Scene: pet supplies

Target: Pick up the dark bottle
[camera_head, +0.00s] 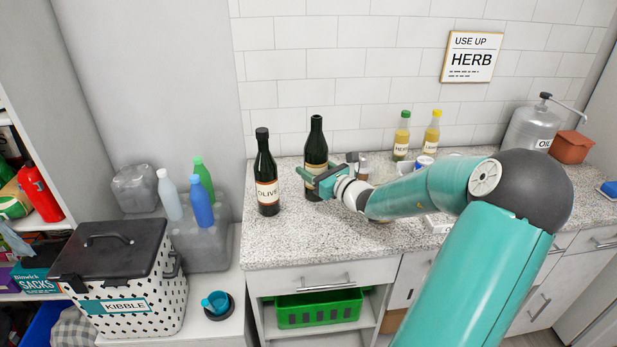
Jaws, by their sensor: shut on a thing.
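Two dark bottles stand side by side at the left of the speckled counter (290,228). The left dark bottle (266,165) has a black cap and a label reading OLIVE, and stands free and upright. The right dark bottle (316,140) is upright with an open-looking neck and a pale label. My gripper (312,178) reaches in from the right and is shut on this right bottle, low on its body. The gripper hides part of the label and lower body. I cannot tell whether its base touches the counter.
Two smaller bottles, green-capped (402,135) and yellow-capped (432,135), stand at the back wall. A metal oil can (533,128) and a terracotta pot (572,147) are at the far right. A kibble bin (125,285) stands lower left. Bare counter lies in front of the bottles.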

